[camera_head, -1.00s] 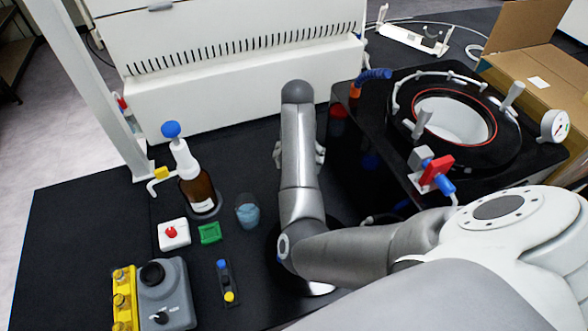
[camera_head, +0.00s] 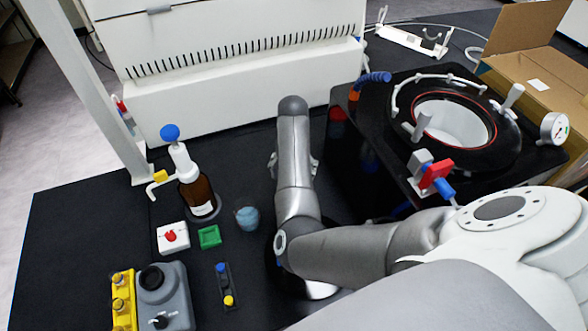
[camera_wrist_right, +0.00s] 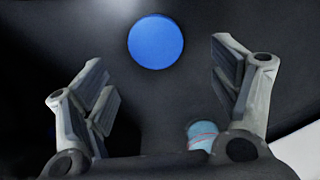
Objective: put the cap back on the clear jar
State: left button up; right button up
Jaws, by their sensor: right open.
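The clear jar (camera_head: 247,219) with bluish contents stands on the black bench, left of my right arm in the head view. Part of what looks like this jar shows behind the right finger in the wrist view (camera_wrist_right: 202,134). A round blue cap (camera_wrist_right: 155,42) lies on the dark surface, ahead of and between my fingers in the wrist view. In the head view I cannot make the cap out; my arm probably hides it. My right gripper (camera_wrist_right: 158,95) is open and empty, and points down in the head view (camera_head: 294,168). My left gripper is out of view.
A brown bottle with a blue-topped dispenser (camera_head: 198,192), a white box with a red button (camera_head: 172,238), a green tray (camera_head: 209,237) and a grey-yellow device (camera_head: 165,295) stand left. The freeze dryer (camera_head: 455,122) is right; a white cabinet (camera_head: 235,85) is behind.

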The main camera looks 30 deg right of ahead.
jog(key=shift+f, duration=0.15)
jog(key=shift+s+d+f+p, duration=0.15)
jog(key=shift+f+p, duration=0.55)
jog(key=shift+f, duration=1.85)
jog(key=shift+s, duration=0.1)
jog(key=shift+c, duration=0.5)
jog(key=c, duration=0.7)
